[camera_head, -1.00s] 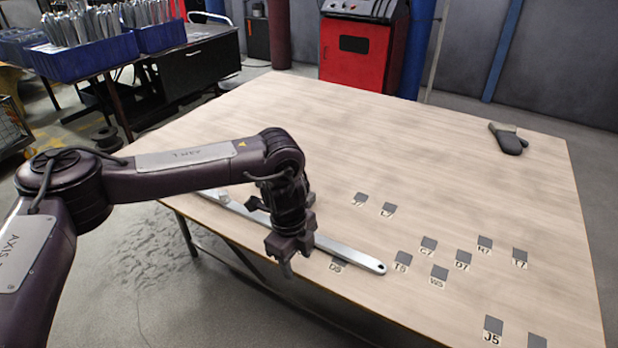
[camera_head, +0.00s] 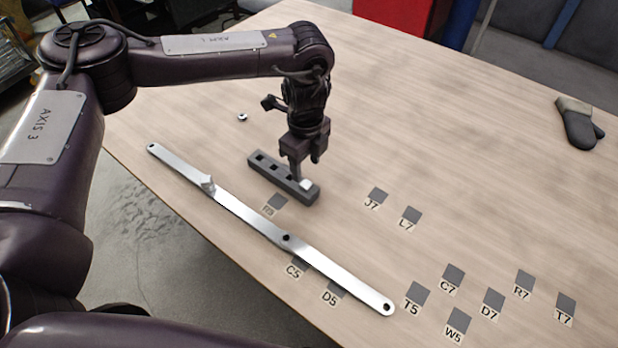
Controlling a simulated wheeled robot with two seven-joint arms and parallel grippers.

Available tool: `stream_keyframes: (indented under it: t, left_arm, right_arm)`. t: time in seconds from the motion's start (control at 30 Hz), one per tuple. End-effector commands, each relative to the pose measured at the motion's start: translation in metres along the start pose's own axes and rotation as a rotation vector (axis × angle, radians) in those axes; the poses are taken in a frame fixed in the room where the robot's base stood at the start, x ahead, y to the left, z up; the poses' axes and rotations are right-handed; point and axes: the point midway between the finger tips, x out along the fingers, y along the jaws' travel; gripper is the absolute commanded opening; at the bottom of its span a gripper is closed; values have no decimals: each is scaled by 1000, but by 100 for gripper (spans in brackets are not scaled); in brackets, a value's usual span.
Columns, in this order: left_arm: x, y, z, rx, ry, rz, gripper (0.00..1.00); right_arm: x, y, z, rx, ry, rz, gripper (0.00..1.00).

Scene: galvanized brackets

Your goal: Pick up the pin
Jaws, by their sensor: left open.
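My left gripper (camera_head: 298,170) points down at the right end of a grey block (camera_head: 268,171) with square holes. It is open. A small white piece (camera_head: 306,184), which may be the pin, sits at that end of the block, right by the fingertips; I cannot tell if they touch it. The fingers partly hide the block. A long flat metal bar (camera_head: 245,212) lies in front, with a dark hole along it and a light piece (camera_head: 208,184) standing on it. A small round white part (camera_head: 242,117) lies behind the block. My right gripper is not in view.
Several dark squares with labels, such as T5 (camera_head: 417,292) and J7 (camera_head: 377,196), mark the wooden table (camera_head: 470,130). The table's middle and back are clear. Its front edge runs close by the bar.

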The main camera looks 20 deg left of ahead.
Motion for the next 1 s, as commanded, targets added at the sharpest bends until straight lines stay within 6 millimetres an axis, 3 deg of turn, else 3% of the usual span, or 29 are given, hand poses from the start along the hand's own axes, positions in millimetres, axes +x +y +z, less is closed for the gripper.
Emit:
stream_keyframes:
  t: [0.4,0.7,1.0]
  left_arm:
    - [55,2,-1,0,-1,1,49]
    - [60,1,-1,0,0,-1,49]
    - [60,1,-1,0,0,-1,10]
  right_arm:
    - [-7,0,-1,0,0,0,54]
    - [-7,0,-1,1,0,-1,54]
    - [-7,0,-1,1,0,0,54]
